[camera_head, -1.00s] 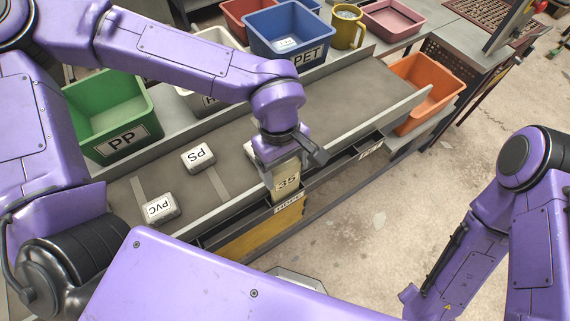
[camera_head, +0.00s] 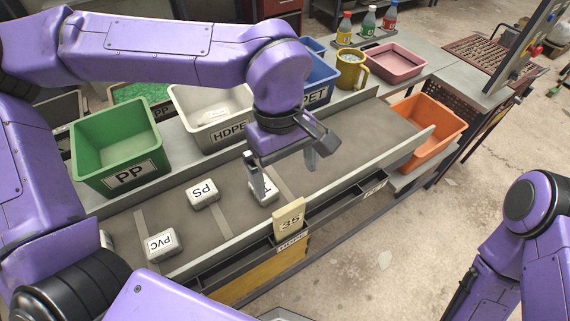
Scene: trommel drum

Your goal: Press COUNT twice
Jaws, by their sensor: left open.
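No button marked COUNT can be made out in this view. My left gripper (camera_head: 286,178) is open and empty above the belt, its fingers apart on either side of bare belt. One finger overlaps a white block (camera_head: 262,193) whose label is partly covered. A cream card marked 35 (camera_head: 289,219) stands upright in a slot of the front rail, apart from the fingers and nearer to me. My right arm comes in at the lower right; its gripper is not in view.
On the grey conveyor belt (camera_head: 365,135) lie blocks marked PS (camera_head: 203,193) and PVC (camera_head: 161,245). Behind it stand a green PP bin (camera_head: 120,135) and a white HDPE bin (camera_head: 190,100). An orange bin (camera_head: 440,125) sits at the belt's right end. A screen (camera_head: 525,38) stands far right.

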